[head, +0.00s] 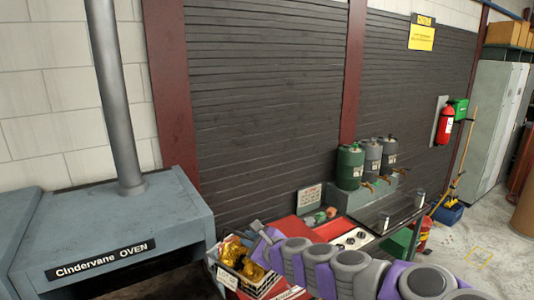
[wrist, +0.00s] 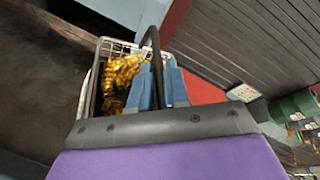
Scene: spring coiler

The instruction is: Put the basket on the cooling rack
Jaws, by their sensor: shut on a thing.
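The basket (head: 222,272) is a light wire crate with golden coiled springs (head: 243,258) inside, at the bottom middle of the head view, just right of the oven. In the wrist view the basket (wrist: 118,47) lies beyond my gripper (wrist: 162,84), with golden springs (wrist: 122,72) in it. The blue fingers are shut on its dark arched handle (wrist: 154,48). In the head view my gripper (head: 258,233) is at the basket's top right. The basket's underside is hidden, so I cannot tell whether it touches a surface. I cannot clearly pick out the cooling rack.
The grey-blue Cindervane oven (head: 120,222) stands left with a pipe (head: 115,95) rising from it. A red bench (head: 290,228) lies behind my arm. Green and grey canisters (head: 350,167) and a dark slatted surface (head: 385,212) are to the right. Open floor (head: 465,235) lies far right.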

